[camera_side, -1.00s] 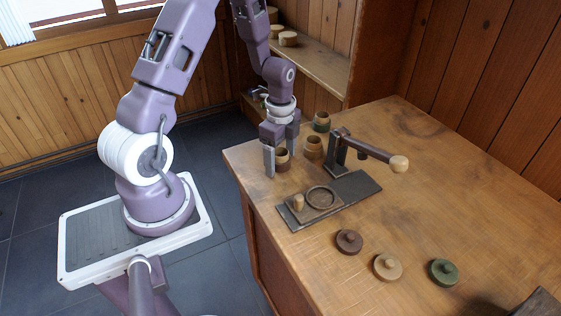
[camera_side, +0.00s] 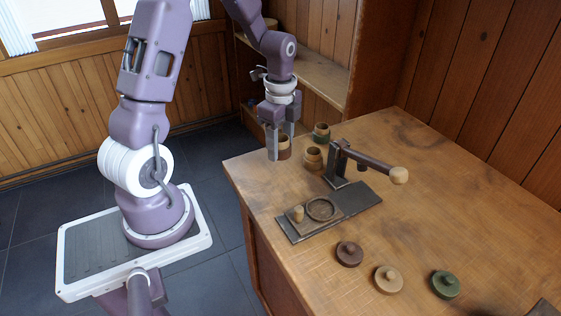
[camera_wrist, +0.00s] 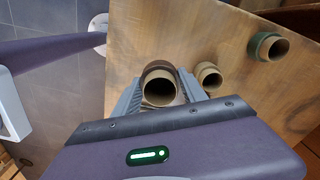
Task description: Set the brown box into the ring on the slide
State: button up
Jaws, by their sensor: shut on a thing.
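The brown box (camera_side: 284,148) is a round, open-topped cup with a dark brown band. My gripper (camera_side: 281,151) is shut on it and holds it upright, seemingly just above the table's far left part. In the wrist view the box (camera_wrist: 160,86) sits between the two fingers, its hollow facing the camera. The ring (camera_side: 321,209) is a dark, empty circle on the brown slide (camera_side: 314,221), beside a small wooden peg (camera_side: 297,213). The ring is to the right of and nearer than my gripper, and apart from it.
A tan box (camera_side: 313,158) and a green box (camera_side: 321,132) stand close right of my gripper. A lever press (camera_side: 338,163) with a wooden knob (camera_side: 399,175) rises behind the slide. Brown (camera_side: 349,254), tan (camera_side: 388,279) and green (camera_side: 445,285) lids lie in front.

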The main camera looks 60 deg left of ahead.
aim_at(287, 148)
jog(key=shift+w+d+r, duration=0.2)
jog(key=shift+d+r, duration=0.3)
jog(key=shift+d, duration=0.05)
jog(key=shift+w+d+r, duration=0.2)
jog(key=shift+d+r, duration=0.3)
jog(key=w+d, duration=0.1)
jog(key=d, duration=1.2)
jog(key=shift+w+d+f, duration=0.1)
jog(key=shift+d+f, duration=0.1)
jog(key=shift+f, duration=1.45)
jog(key=shift+w+d+f, duration=0.1)
jog(key=shift+d+f, duration=0.1)
jog(key=shift+f, duration=1.45)
jog(key=shift+f, duration=0.55)
jog(key=o, duration=1.4)
jog(key=shift+r, duration=0.1)
notch_tip(287, 148, up, 8)
jog(key=shift+r, duration=0.2)
